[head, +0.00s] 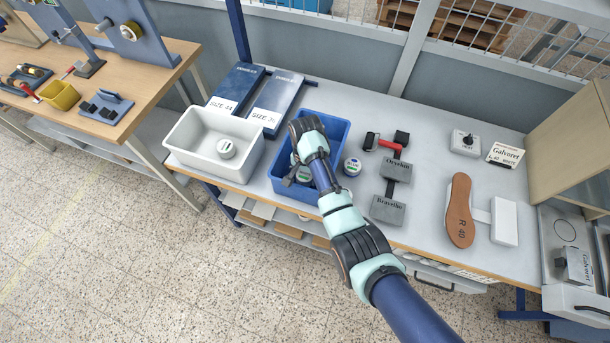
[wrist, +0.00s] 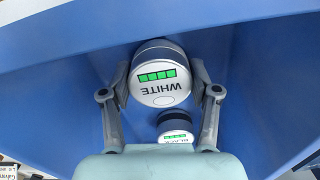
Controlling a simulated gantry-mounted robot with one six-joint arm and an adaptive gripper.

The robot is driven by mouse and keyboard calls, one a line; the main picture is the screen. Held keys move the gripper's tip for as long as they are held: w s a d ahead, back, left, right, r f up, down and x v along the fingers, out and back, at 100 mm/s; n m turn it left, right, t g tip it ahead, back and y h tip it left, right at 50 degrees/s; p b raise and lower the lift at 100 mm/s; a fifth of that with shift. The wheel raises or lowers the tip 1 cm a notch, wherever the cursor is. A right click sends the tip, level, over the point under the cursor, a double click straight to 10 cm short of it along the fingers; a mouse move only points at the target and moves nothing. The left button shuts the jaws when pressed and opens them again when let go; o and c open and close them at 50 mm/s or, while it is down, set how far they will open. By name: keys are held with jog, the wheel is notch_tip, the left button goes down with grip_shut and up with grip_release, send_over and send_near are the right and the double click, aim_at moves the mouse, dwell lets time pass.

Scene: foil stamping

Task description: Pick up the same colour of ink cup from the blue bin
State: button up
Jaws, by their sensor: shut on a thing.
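A white bin (head: 183,143) with one cup (head: 226,148) stands left of the blue bin. Stamp blocks (head: 388,208), an insole (head: 461,210) and a card reading Galvoret, 40, WHITE (head: 505,155) lie further right.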

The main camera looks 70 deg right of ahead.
notch_tip(320, 180, up, 19)
jog(key=p, duration=0.8)
jog(key=shift+r, duration=0.15)
